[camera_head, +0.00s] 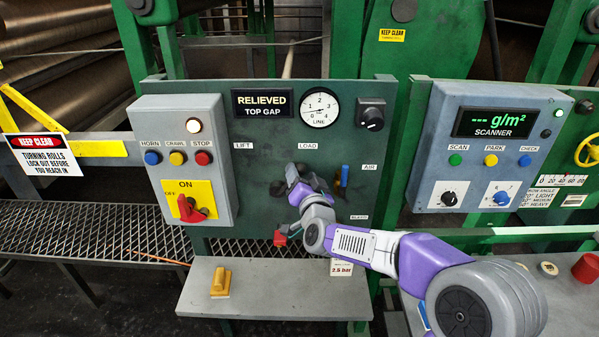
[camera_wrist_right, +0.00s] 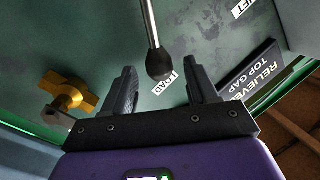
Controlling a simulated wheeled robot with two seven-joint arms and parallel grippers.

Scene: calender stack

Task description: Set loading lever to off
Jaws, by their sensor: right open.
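The loading lever shows in the right wrist view as a metal rod with a black ball knob (camera_wrist_right: 159,64). The knob lies between my right gripper's fingertips (camera_wrist_right: 160,68) in the picture, by the LOAD label (camera_wrist_right: 165,82). I cannot tell whether the fingers touch it. In the head view my right gripper (camera_head: 288,180) is in front of the green panel (camera_head: 260,145), below the LIFT and LOAD labels, and hides most of the lever. The gripper is open. My left gripper is not in view.
A blue handle (camera_head: 344,177) stands just right of my gripper, and a red handle (camera_head: 280,238) sits below it. A grey box (camera_head: 184,115) with a red OFF/ON switch (camera_head: 190,208) is at left. A brass fitting (camera_wrist_right: 70,95) shows in the wrist view.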

